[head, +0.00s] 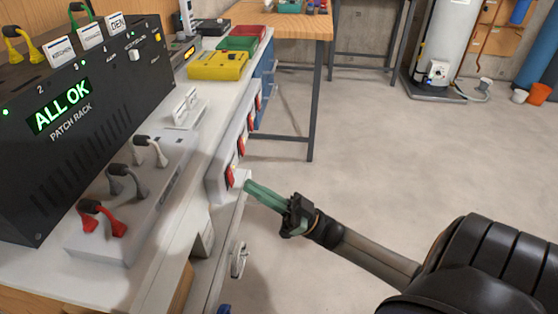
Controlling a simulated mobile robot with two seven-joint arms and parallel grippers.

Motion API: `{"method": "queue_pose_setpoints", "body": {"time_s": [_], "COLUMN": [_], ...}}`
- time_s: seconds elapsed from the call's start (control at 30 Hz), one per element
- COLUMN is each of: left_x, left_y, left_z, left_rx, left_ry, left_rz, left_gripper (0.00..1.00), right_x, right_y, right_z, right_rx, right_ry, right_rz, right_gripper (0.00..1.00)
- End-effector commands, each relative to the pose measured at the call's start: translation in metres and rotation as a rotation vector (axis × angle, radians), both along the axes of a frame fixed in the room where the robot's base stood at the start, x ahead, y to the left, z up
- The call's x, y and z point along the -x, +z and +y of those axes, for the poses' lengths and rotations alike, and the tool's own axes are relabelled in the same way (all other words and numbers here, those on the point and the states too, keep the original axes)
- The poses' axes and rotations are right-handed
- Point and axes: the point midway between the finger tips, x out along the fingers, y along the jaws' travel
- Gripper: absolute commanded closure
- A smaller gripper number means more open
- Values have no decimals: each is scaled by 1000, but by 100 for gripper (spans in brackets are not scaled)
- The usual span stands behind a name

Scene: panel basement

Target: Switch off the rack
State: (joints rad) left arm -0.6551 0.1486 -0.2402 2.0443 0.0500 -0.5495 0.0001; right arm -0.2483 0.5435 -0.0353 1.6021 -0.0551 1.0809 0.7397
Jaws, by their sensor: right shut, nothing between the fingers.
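The black patch rack (75,110) stands on the bench at the left, its green display reading "ALL OK". Small green lights show on its face. A grey switch panel (219,172) is on the bench's front edge, with several red switches in a row; the nearest red switch (231,175) is at its front end. My right gripper (249,185) has green fingers, shut and empty. Its tips are just right of the nearest red switch; I cannot tell whether they touch it. My left gripper is not in view.
A grey block (105,247) with red, grey and white looped plugs lies before the rack. Labelled cables plug into the rack's top. A yellow case (218,66) and a green tray (238,44) sit farther back. The concrete floor (380,150) to the right is open.

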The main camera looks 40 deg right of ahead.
Motion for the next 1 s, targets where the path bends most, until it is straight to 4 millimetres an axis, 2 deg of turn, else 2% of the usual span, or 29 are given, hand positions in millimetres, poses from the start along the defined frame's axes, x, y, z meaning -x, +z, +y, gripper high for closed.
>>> {"method": "queue_pose_setpoints", "body": {"time_s": [0.17,0.53,0.67,0.8,0.87,1.0], "left_x": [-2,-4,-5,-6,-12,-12], "left_y": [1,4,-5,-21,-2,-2], "left_z": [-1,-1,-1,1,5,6], "left_rx": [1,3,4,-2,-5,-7], "left_ry": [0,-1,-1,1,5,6], "left_rz": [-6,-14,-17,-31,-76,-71], "left_gripper": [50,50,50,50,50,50], "right_x": [-10,-12,-14,-20,-20,-19], "right_y": [-2,-3,-7,-14,-7,-6], "right_z": [9,10,12,17,16,16], "right_rx": [0,0,-17,-66,-67,-66], "right_ry": [0,0,0,0,-1,-1], "right_rz": [0,0,-20,-78,-80,-78], "right_gripper": [100,100,100,100,100,100]}}
